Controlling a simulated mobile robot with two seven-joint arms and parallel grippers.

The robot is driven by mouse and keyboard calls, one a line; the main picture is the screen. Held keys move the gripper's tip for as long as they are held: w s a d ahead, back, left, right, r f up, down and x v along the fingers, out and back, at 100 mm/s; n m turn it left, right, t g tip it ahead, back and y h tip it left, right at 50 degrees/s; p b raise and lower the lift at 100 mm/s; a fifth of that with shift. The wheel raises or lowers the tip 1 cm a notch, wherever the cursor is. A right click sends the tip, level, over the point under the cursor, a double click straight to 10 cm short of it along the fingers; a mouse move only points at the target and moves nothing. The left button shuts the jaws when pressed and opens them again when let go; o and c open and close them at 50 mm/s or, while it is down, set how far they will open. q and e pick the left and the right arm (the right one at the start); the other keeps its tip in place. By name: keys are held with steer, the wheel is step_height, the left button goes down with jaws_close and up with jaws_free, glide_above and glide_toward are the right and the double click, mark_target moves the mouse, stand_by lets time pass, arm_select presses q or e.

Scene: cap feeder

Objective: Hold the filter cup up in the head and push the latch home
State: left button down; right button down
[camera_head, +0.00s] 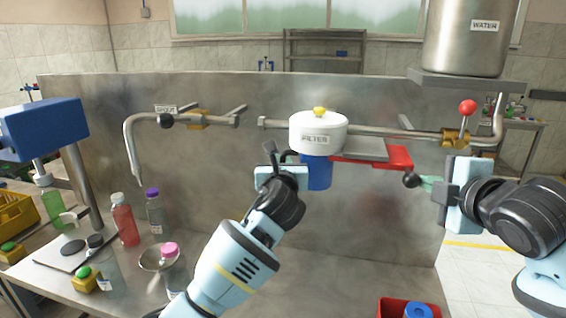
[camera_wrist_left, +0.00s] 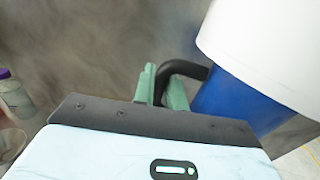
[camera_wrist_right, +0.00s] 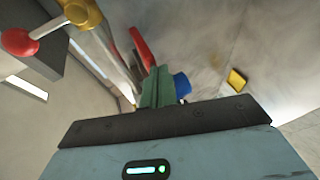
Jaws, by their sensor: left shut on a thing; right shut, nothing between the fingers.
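The white filter head (camera_head: 318,133), labelled FILTER, is on the pipe in front of the steel panel. The blue filter cup (camera_head: 318,174) is upright directly under it; whether it is seated cannot be told. My left gripper (camera_head: 283,160) is shut on the cup's black handle (camera_wrist_left: 188,68), at the cup's left. The red latch (camera_head: 395,157) sticks out to the right of the head, beside a grey plate. It also shows in the right wrist view (camera_wrist_right: 142,47). My right gripper (camera_head: 428,182) is shut and empty, just right of a black knob (camera_head: 411,180) by the latch; contact cannot be told.
A red-knobbed valve (camera_head: 467,107) is above my right gripper, below the WATER tank (camera_head: 465,40). A red crate (camera_head: 390,306) stands at the front right. Bottles, including a red one (camera_head: 124,222), stand at the left. The bench below the cup is clear.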

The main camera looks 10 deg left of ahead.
mark_target(411, 182)
arm_select(q)
steer(key=shift+r, duration=0.1)
arm_select(e)
steer(key=a, duration=0.5)
steer(key=shift+a+r, duration=0.1)
steer(key=shift+a, duration=0.25)
stand_by(0.8)
steer(key=shift+d, duration=1.05)
steer(key=shift+s, duration=0.1)
steer(key=s, duration=0.9)
arm_select(q)
steer(key=c, duration=1.4)
jaws_free()
steer(key=shift+o, duration=0.2)
